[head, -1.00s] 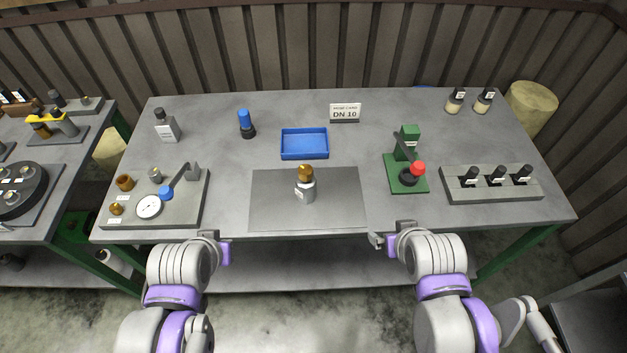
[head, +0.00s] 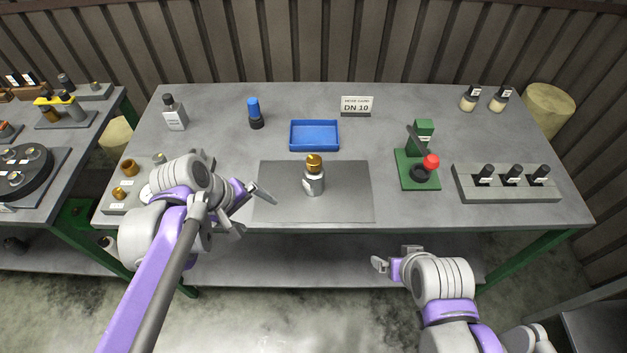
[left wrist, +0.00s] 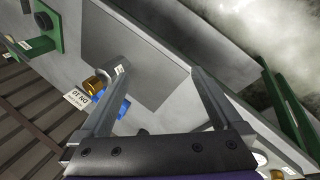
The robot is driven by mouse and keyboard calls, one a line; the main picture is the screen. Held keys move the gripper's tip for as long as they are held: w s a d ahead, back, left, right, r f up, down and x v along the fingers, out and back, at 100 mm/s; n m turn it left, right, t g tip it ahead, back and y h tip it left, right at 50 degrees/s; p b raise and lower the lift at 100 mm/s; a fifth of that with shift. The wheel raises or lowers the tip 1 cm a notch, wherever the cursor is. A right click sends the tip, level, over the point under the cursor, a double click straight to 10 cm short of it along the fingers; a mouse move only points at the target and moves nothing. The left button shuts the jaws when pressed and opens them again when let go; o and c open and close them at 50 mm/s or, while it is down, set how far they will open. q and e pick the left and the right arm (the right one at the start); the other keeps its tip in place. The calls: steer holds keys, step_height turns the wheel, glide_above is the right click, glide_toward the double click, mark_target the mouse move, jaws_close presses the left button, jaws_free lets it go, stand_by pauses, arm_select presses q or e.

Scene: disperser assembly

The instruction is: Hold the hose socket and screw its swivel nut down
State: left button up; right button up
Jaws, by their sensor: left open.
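The hose socket (head: 314,184) stands upright on the grey mat (head: 346,205), a silver body with a pale label. Its brass swivel nut (head: 314,162) sits on top. In the left wrist view the socket (left wrist: 118,70) and nut (left wrist: 95,85) lie near the left finger. My left gripper (head: 254,212) is open and empty, over the mat's front left corner, left of the socket and apart from it. My right gripper (head: 394,258) hangs in front of the table edge, right of the socket. Its finger gap is unclear.
A blue tray (head: 315,148) lies behind the mat. A green stand (head: 420,180) with a red-knobbed lever is to the right, beside a grey block (head: 507,194) with black-topped parts. A blue-capped part (head: 255,113) and a bottle (head: 174,116) stand behind left. A DN 10 card (head: 357,106) stands behind.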

arm_select(q)
steer(key=w+d+f+n+g+h+b, duration=0.2)
steer(key=w+d+f+n+h+b, duration=0.15)
steer(key=w+n, duration=0.4)
steer(key=n+g+h+b, duration=0.1)
steer(key=n+h+b, duration=0.2)
steer(key=h, duration=0.1)
glide_toward(310, 180)
steer(key=f, duration=0.1)
steer(key=w+f, duration=0.1)
steer(key=f, duration=0.1)
steer(key=w+f, duration=0.1)
steer(key=shift+a+f, duration=0.15)
steer(key=shift+w+f+n+h+b, duration=0.2)
steer(key=shift+w+n+h+b, duration=0.1)
steer(key=shift+w+h, duration=0.2)
steer(key=shift+b+x, duration=1.55)
steer(key=shift+x, duration=3.45)
arm_select(e)
step_height(310, 180, down, 13)
steer(key=s, duration=0.2)
steer(key=shift+s+g, duration=0.4)
arm_select(q)
steer(key=shift+s, duration=0.15)
arm_select(e)
steer(key=shift+r, duration=0.1)
arm_select(q)
jaws_close()
